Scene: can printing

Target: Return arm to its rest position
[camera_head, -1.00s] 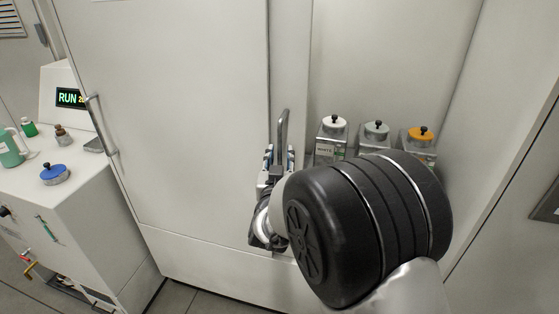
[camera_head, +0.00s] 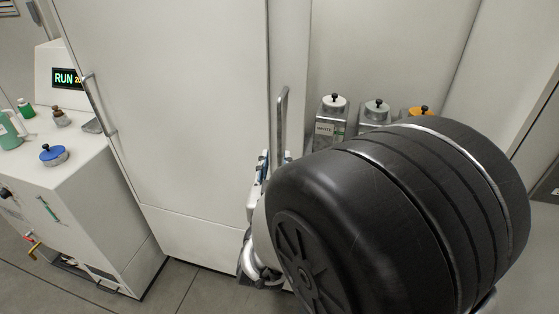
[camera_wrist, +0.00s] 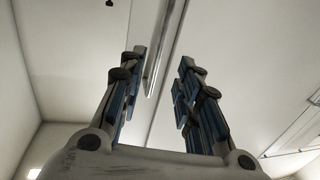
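In the wrist view my gripper (camera_wrist: 158,85) is open, its two blue-padded fingers apart with nothing between them. Beyond the fingers a metal door handle (camera_wrist: 163,48) runs up a pale panel. In the head view the gripper is partly hidden behind my large black arm joint; part of its fingers shows near the lower end of the vertical handle (camera_head: 281,120). I cannot tell from the head view how far the gripper is from the handle.
A tall white cabinet door (camera_head: 180,110) fills the middle and looks closed. Containers with white (camera_head: 334,101), grey (camera_head: 376,106) and orange (camera_head: 418,112) lids stand at right, partly hidden by my arm. A white machine (camera_head: 90,190) with a RUN display (camera_head: 66,78) stands left.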

